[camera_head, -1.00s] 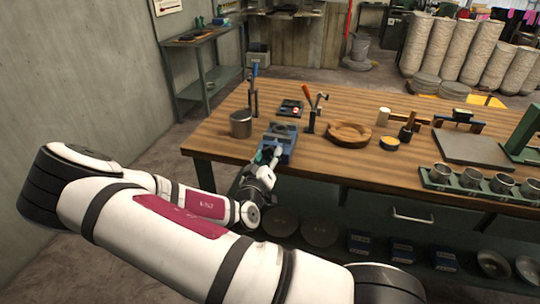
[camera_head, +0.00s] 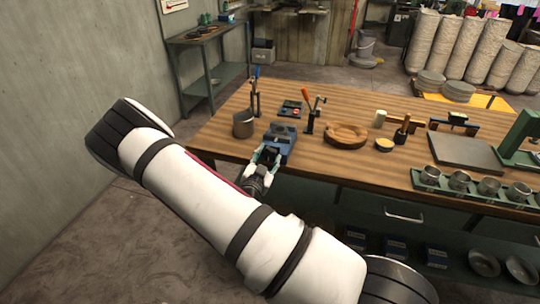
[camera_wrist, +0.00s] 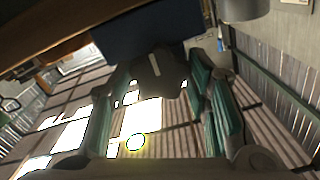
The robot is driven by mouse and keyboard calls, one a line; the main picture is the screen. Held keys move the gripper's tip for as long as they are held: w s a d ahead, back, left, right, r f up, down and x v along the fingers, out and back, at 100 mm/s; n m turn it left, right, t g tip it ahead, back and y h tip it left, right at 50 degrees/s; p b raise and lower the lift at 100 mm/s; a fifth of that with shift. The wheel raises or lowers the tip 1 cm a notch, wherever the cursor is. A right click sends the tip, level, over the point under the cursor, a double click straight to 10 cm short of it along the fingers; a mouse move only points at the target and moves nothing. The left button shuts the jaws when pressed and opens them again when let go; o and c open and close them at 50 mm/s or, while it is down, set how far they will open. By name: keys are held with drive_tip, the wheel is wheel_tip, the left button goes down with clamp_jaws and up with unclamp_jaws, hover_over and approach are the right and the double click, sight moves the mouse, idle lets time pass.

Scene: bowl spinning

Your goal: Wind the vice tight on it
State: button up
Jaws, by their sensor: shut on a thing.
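The blue vice (camera_head: 281,138) stands at the front edge of the wooden workbench, left of the middle. Something dark and grey shows at its top, too small to make out. In the wrist view the vice body (camera_wrist: 140,38) is a dark blue block at the top. My gripper (camera_head: 267,155) is at the vice's front, off the bench edge. Its two teal-padded fingers (camera_wrist: 158,78) are shut on the vice's dark handle (camera_wrist: 160,70), one pad on either side. The handle's far part is hidden or in shadow.
A metal cup (camera_head: 243,124) stands left of the vice. A red-handled upright tool (camera_head: 309,110) and a wooden ring (camera_head: 347,134) are to its right. A green rack of metal cups (camera_head: 475,187) lies along the right front edge. Floor left of the bench is clear.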

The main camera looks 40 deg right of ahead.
drive_tip(key=m+p, duration=0.2)
drive_tip(key=m, duration=0.2)
drive_tip(key=shift+s+p, duration=0.15)
drive_tip(key=shift+p, duration=0.2)
drive_tip(key=shift+m+p, duration=0.9)
drive_tip(key=shift+m, duration=0.8)
drive_tip(key=shift+f, duration=0.1)
drive_tip(key=o, duration=1.2)
drive_tip(key=shift+c, duration=0.2)
drive_tip(key=shift+a, duration=0.1)
drive_tip(key=v, duration=1.1)
drive_tip(key=shift+s+a, duration=0.25)
drive_tip(key=shift+a, duration=0.1)
drive_tip(key=shift+w, duration=0.1)
